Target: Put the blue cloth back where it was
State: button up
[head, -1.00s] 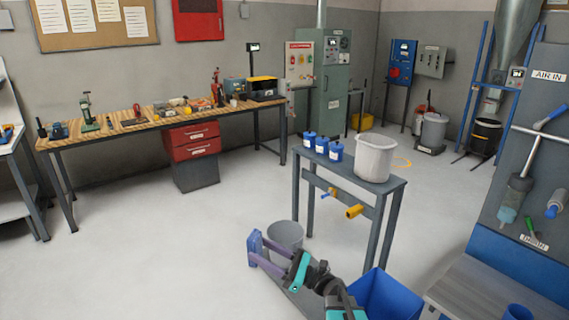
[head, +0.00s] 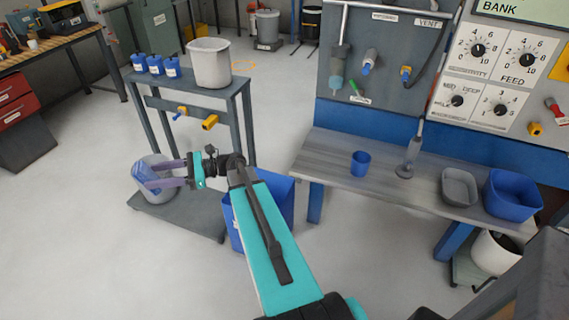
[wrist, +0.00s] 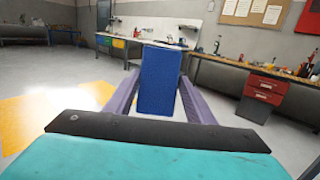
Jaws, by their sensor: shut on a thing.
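My gripper (head: 160,174) has purple fingers and is shut on the blue cloth (wrist: 159,78). In the wrist view the cloth is a flat upright blue panel between the fingers. In the head view the cloth (head: 145,175) shows at the fingertips, overlapping the light grey bucket (head: 163,196) on the low shelf of the dark stand. I cannot tell whether the cloth is above the bucket or in front of it.
The stand (head: 195,93) carries a white bucket (head: 210,63) and several blue canisters (head: 155,65). A blue bin (head: 280,205) stands beside my arm. The grey bench (head: 330,165) at right holds a blue cup (head: 361,163), a grey tray (head: 460,187) and a blue tub (head: 512,194).

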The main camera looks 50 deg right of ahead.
jog(key=s+d+f+m+g+h+b, duration=0.1)
jog(key=s+d+h, duration=0.2)
jog(key=d, duration=0.6)
jog(key=s+d+f+m+g+h+b, duration=0.1)
jog(key=s+d+h, duration=0.15)
jog(key=d, duration=0.55)
jog(key=s+d+f+g+h, duration=0.1)
jog(key=s+d+f+h, duration=0.15)
jog(key=d, duration=0.65)
jog(key=s+d+r+m+g+h+b, duration=0.1)
jog(key=s+d+r+m+h, duration=0.1)
jog(key=s+d, duration=0.7)
jog(key=s+d+r+m+g+h+b, duration=0.1)
jog(key=s+d+r+m+g+h, duration=0.1)
jog(key=s+d, duration=0.8)
jog(key=d+m+h, duration=0.1)
jog(key=d+h, duration=0.1)
jog(key=d, duration=0.1)
jog(key=shift+m, duration=0.4)
jog(key=shift+d, duration=0.1)
jog(key=shift+f, duration=3.2)
jog(key=shift+f+p, duration=0.1)
jog(key=shift+p, duration=0.2)
jog(key=shift+f, duration=1.75)
